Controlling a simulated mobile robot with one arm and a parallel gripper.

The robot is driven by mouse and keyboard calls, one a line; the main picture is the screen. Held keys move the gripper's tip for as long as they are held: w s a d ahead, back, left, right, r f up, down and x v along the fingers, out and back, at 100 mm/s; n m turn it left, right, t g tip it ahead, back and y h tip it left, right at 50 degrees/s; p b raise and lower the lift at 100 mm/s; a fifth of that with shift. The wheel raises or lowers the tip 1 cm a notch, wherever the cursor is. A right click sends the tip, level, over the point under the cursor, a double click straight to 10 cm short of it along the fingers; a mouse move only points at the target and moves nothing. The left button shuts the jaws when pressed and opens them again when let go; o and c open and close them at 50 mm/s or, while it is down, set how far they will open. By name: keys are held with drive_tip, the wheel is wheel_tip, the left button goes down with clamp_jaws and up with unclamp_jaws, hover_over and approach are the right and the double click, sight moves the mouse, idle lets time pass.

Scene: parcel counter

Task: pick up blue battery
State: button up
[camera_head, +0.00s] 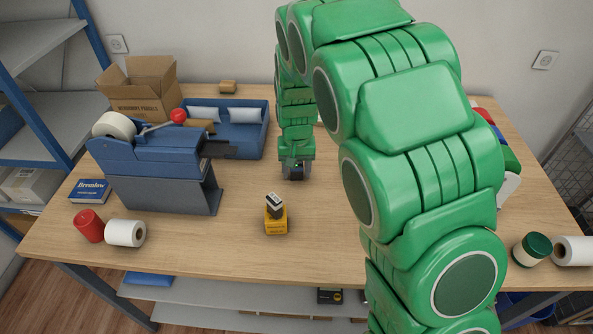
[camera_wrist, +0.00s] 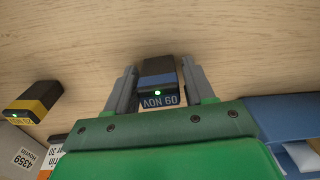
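The blue battery (camera_wrist: 158,80), a dark block with a blue band and a small green light, stands on the wooden counter in the wrist view. My gripper (camera_wrist: 160,72) is around it, one finger on each side, with narrow gaps showing between fingers and battery. In the head view my gripper (camera_head: 296,172) is low over the counter, with a dark thing between its fingers. A black and yellow battery (camera_wrist: 34,100), also with a green light, lies apart to the left in the wrist view.
A blue tray (camera_head: 264,140) with white pouches lies behind and left of my gripper. A blue machine (camera_head: 155,170) stands at left. A yellow block (camera_head: 276,224) with a small dark piece on top stands in front. My arm hides part of the right side.

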drive_tip(key=c, duration=0.8)
